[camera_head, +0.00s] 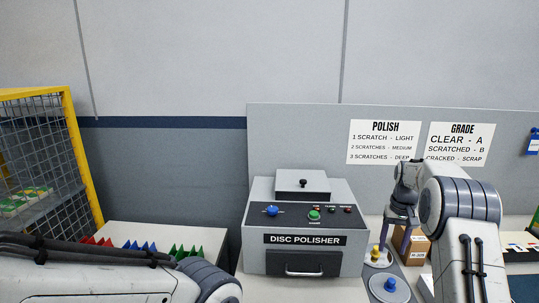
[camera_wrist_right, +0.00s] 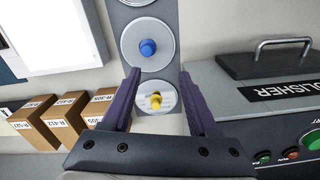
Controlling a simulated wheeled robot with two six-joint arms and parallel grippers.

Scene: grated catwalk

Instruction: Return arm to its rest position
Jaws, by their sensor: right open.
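My right arm (camera_head: 460,215) reaches in from the right in the head view and bends down beside the disc polisher (camera_head: 305,225). My right gripper (camera_head: 402,238) points down there, partly hidden by the arm. In the right wrist view its two purple fingers (camera_wrist_right: 157,90) are apart with nothing held. A disc with a yellow knob (camera_wrist_right: 156,97) shows between them; I cannot tell the height above it. A disc with a blue knob (camera_wrist_right: 148,47) lies just beyond. My left arm (camera_head: 100,280) lies across the lower left; its gripper is out of view.
Several small cartons (camera_wrist_right: 60,122) stand beside the disc strip. The polisher stands close on the other side. A yellow-framed mesh cage (camera_head: 75,150) is at the left, near a white surface with coloured pointed dividers (camera_head: 140,245). A grey panel with signs (camera_head: 384,142) stands behind.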

